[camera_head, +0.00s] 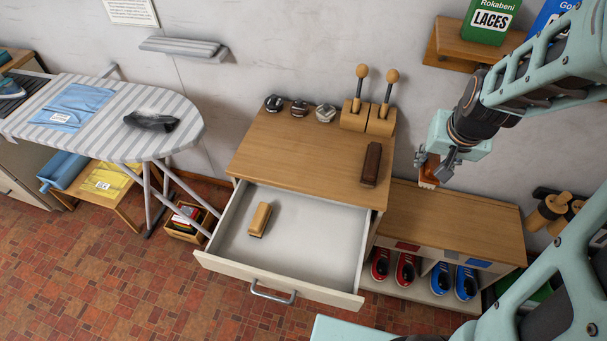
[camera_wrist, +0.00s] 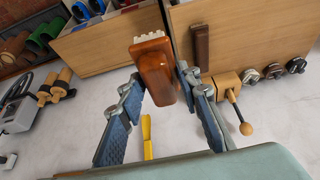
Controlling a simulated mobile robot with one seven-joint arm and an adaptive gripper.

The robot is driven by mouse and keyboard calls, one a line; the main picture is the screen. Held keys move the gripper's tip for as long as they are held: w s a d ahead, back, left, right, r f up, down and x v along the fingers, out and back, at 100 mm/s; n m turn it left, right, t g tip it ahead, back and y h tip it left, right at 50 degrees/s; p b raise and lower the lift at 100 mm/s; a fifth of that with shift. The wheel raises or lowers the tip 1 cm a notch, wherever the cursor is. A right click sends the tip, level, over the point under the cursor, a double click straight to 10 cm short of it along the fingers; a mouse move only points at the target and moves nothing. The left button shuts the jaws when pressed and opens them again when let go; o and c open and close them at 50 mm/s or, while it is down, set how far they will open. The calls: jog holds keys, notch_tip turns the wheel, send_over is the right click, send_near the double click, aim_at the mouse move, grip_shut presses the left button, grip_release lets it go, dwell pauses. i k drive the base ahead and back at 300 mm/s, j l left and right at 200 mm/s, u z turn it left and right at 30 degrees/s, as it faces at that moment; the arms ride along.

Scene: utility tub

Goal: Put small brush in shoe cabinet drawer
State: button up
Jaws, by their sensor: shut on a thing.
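My gripper (camera_head: 436,163) is shut on a small reddish-brown brush (camera_head: 428,180). It hangs above the lower bench part of the shoe cabinet, right of the open drawer. In the wrist view the small brush (camera_wrist: 155,68) sits between the two fingers (camera_wrist: 159,80), with its pale bristles pointing away from my gripper. The shoe cabinet drawer (camera_head: 345,250) is pulled out. A light wooden brush (camera_head: 259,219) lies inside it on the left, and the rest of its floor is bare.
A dark brown brush (camera_head: 371,164) lies on the cabinet top (camera_head: 290,150). Red shoes (camera_head: 404,269) and blue shoes (camera_head: 466,282) sit under the bench (camera_head: 450,217). An ironing board (camera_head: 180,125) stands at the left.

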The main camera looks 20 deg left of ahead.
aim_at(291, 245)
jog(key=k+j, duration=0.1)
jog(key=j, duration=0.4)
jog(key=k+j, duration=0.1)
jog(key=j, duration=0.4)
jog(key=k+j, duration=0.1)
jog(key=j, duration=0.4)
